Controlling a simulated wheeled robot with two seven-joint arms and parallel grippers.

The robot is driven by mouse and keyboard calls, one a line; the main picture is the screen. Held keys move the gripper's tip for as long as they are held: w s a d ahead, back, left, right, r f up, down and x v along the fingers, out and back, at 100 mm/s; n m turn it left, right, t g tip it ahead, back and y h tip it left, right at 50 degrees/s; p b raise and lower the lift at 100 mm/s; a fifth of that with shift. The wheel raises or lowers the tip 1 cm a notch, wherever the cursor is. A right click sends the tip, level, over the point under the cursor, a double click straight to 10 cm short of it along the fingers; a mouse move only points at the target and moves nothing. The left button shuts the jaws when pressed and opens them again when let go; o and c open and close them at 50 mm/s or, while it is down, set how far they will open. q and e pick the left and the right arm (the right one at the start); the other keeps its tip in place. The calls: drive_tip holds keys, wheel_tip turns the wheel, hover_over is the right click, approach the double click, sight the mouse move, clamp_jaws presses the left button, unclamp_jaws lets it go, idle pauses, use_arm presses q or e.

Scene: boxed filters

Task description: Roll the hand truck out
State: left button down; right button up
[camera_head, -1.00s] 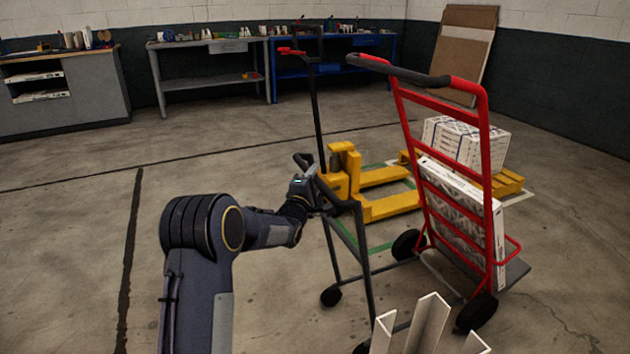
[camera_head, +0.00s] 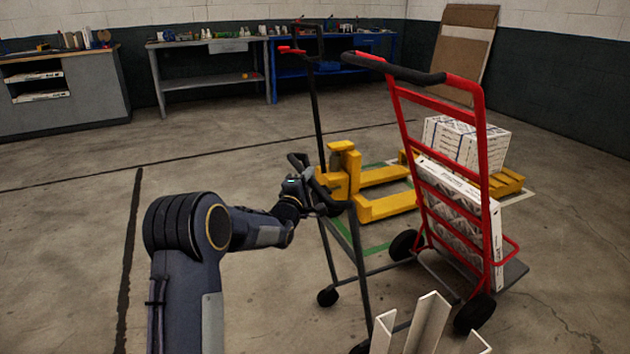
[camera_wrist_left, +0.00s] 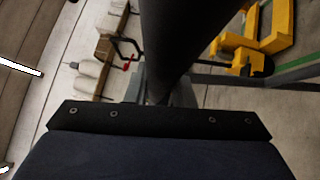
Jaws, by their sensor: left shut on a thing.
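The hand truck has a red ladder-like frame (camera_head: 485,150) with a black grip along its top. My left gripper (camera_head: 314,195) is shut on the dark frame's upper bar. In the left wrist view a thick dark bar (camera_wrist_left: 180,40) runs up from the jaws, whose tips are mostly hidden. My right gripper is out of view.
A yellow pallet jack (camera_head: 345,175) stands just behind the dark frame, with a boxed pallet (camera_head: 507,183) behind the truck. White angled profiles (camera_head: 428,325) stand at the bottom. Benches (camera_head: 205,80) line the back wall. Open floor (camera_head: 80,240) lies to the left.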

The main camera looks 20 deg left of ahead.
use_arm(q)
drive_tip(key=s+a+p, duration=0.2)
drive_tip(key=s+a, duration=1.6)
drive_tip(key=s, duration=0.2)
drive_tip(key=shift+s, duration=0.2)
drive_tip(key=shift+f, duration=0.1)
drive_tip(key=c, duration=1.3)
unclamp_jaws()
drive_tip(key=shift+o, duration=0.2)
drive_tip(key=s+f+p, duration=0.1)
drive_tip(key=s, duration=0.6)
drive_tip(key=shift+s+d, duration=0.25)
drive_tip(key=shift+s, duration=0.1)
